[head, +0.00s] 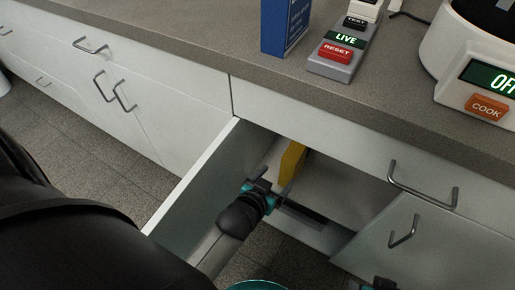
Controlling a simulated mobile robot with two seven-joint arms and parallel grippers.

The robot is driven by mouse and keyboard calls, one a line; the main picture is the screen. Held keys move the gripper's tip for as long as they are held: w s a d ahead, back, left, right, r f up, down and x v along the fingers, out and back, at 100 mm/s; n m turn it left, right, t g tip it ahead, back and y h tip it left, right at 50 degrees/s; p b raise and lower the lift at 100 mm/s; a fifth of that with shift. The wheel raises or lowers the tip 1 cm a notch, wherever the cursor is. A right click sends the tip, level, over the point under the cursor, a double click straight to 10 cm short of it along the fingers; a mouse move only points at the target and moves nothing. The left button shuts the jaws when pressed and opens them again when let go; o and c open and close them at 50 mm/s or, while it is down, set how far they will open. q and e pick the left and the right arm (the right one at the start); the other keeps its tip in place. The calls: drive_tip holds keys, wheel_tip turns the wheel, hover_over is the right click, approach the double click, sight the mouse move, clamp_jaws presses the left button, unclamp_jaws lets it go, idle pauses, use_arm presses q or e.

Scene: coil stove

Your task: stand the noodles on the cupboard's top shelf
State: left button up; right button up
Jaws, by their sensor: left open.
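The cupboard under the counter stands open, its left door (195,188) and right door (400,245) swung outward. A yellow box (292,160), probably the noodles, stands upright inside on the pale upper shelf (345,190). No label on it is readable, and its lower part is partly hidden by my gripper. My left gripper (272,184) is in the cupboard opening, in front of the yellow box, with its fingers apart and nothing seen between them. A small dark part at the bottom edge may be my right gripper (379,284); its fingers cannot be made out.
On the counter (205,55) stand a blue box (286,25), a grey button panel (343,50) reading LIVE and RESET, and a white appliance (485,65) with an orange COOK button. Closed cupboards (140,95) with bar handles run left. Both open doors flank the opening.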

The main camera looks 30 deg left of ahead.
use_arm(q)
drive_tip(key=s+f+g, duration=0.2)
drive_tip(key=s+g, duration=0.2)
drive_tip(key=s, duration=0.3)
drive_tip(key=s+a+f+m+g, duration=0.1)
drive_tip(key=s+g, duration=0.3)
drive_tip(key=s, duration=0.3)
drive_tip(key=shift+a+f+m+g, duration=0.15)
drive_tip(key=shift+f+m+g, duration=0.15)
drive_tip(key=shift+f, duration=0.1)
